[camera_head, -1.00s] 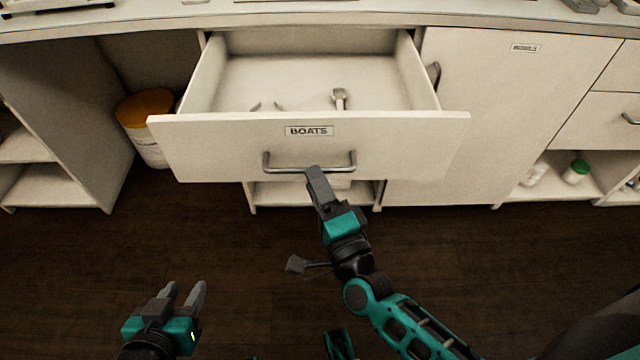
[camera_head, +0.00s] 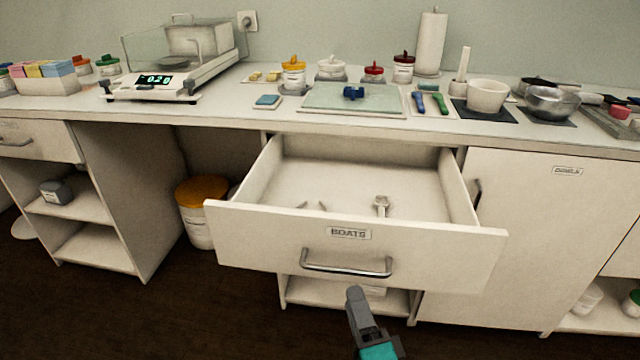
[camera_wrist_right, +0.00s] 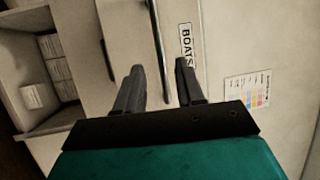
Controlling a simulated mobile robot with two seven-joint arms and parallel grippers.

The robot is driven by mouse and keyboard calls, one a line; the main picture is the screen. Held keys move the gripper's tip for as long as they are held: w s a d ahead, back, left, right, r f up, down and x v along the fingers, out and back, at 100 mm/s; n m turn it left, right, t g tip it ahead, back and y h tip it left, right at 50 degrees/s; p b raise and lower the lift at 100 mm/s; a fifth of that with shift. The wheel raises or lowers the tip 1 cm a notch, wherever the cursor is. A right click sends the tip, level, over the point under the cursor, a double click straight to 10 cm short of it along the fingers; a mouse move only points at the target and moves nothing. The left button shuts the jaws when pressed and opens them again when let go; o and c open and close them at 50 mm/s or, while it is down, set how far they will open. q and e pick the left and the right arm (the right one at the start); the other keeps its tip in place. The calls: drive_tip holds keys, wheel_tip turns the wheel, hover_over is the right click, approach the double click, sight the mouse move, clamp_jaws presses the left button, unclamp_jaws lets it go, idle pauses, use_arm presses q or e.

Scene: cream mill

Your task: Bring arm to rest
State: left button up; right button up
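My right gripper (camera_head: 355,294) is in front of and below the drawer (camera_head: 270,236) labelled BOATS, clear of its metal handle (camera_head: 347,270). In the right wrist view my right gripper (camera_wrist_right: 161,72) has its two fingers apart with nothing between them. The handle shows beyond the fingers in that view, beside the BOATS label (camera_wrist_right: 186,45). The drawer stands pulled out, with a small metal scoop-like item (camera_head: 381,204) and a few small pieces inside. My left gripper is out of the picture.
The counter (camera_head: 230,115) above holds a balance (camera_head: 155,85), jars, a green mat (camera_head: 350,99), bowls and a paper roll (camera_head: 431,42). A white tub with an orange lid (camera_head: 200,212) stands under the counter. Dark floor (camera_head: 190,315) lies open in front.

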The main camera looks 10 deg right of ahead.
use_arm(q)
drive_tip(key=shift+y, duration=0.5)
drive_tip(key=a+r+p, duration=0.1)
drive_tip(key=p, duration=0.2)
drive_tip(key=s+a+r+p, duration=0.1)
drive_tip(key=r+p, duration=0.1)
drive_tip(key=p, duration=0.1)
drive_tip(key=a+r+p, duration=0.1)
drive_tip(key=p, duration=0.2)
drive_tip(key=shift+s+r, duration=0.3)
use_arm(e)
drive_tip(key=s+d+f+n+g, duration=0.1)
drive_tip(key=s+d+n+g, duration=0.2)
drive_tip(key=n, duration=0.6)
drive_tip(key=s+d+f+n+g, duration=0.2)
drive_tip(key=s+d+n+g, duration=0.2)
drive_tip(key=s+n+g, duration=0.2)
drive_tip(key=s+n, duration=0.2)
drive_tip(key=n, duration=0.1)
drive_tip(key=shift+f, duration=0.15)
